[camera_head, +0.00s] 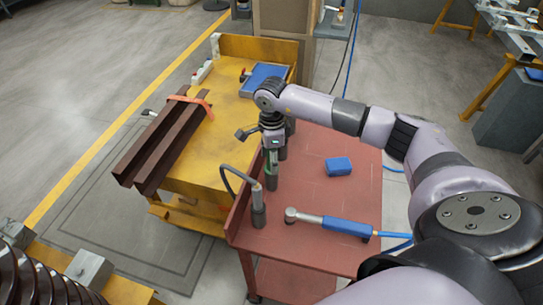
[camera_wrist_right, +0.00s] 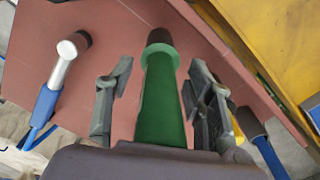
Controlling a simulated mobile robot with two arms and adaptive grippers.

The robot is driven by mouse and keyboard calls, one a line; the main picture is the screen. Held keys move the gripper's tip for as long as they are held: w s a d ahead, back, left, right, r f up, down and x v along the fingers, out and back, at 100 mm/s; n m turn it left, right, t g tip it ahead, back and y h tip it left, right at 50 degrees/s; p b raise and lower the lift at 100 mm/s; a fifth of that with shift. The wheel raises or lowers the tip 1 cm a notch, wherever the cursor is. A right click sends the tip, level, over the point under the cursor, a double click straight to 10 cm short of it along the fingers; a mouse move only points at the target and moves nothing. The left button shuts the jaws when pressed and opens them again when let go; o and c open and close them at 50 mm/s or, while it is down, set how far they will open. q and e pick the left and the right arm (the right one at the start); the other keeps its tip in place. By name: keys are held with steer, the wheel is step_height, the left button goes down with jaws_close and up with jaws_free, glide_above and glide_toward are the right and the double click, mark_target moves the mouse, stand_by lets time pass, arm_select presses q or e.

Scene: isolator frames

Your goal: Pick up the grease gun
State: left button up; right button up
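A dark grey upright cylinder with a thin curved hose, likely the grease gun (camera_head: 258,207), stands at the left edge of the red table (camera_head: 310,180). My right gripper (camera_head: 271,155) is beyond it, pointing down over the table. In the right wrist view, my right gripper (camera_wrist_right: 158,92) is open. Its fingers stand on either side of a green cylinder (camera_wrist_right: 160,105) with a flange and a dark end, with a gap on each side. My left gripper is not in view.
A blue-handled tool (camera_head: 345,226) with a silver head and a small blue block (camera_head: 339,167) lie on the red table. A second dark-ended blue tool (camera_wrist_right: 268,155) is beside the right finger. The yellow bench (camera_head: 215,150) with brown beams (camera_head: 165,140) adjoins on the left.

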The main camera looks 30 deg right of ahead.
jaws_close()
stand_by(0.4)
steer(key=shift+r, duration=0.1)
